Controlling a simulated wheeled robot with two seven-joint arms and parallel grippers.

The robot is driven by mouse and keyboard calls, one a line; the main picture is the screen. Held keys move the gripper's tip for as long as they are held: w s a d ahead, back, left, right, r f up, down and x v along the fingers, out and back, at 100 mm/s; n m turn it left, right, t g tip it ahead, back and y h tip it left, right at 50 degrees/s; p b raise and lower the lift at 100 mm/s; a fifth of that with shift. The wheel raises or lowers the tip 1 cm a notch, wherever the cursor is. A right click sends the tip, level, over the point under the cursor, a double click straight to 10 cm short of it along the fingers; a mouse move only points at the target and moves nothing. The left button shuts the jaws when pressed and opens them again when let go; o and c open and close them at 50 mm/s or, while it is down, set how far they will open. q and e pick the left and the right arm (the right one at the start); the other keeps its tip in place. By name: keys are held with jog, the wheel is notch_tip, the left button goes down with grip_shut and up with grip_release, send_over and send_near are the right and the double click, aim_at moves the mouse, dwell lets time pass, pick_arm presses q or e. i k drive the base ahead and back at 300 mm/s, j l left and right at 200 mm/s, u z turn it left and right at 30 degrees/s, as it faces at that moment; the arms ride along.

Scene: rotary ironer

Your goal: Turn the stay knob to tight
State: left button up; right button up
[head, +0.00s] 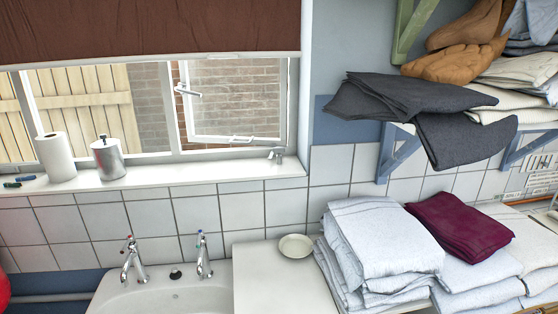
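No part labelled as the stay knob can be made out for certain. A small metal fitting (277,154) stands at the right end of the window sill, and it may be the stay knob; its setting is too small to read. The window sash (236,98) above it seems to stand ajar, with a handle (187,91) on its left side and a pale bar (240,139) along its bottom. Neither of my grippers is in view.
A sink with two taps (131,260) (203,256) is below the sill (200,177). A paper roll (56,157) and metal canister (108,158) stand on the sill. A dish (296,246) and folded towels (385,240) lie on the right counter. A cloth-laden shelf overhangs it.

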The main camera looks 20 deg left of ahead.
aim_at(279, 150)
jog(key=i+l+u, duration=0.1)
jog(key=i+l, duration=0.7)
jog(key=l+u, duration=0.1)
jog(key=u, duration=1.5)
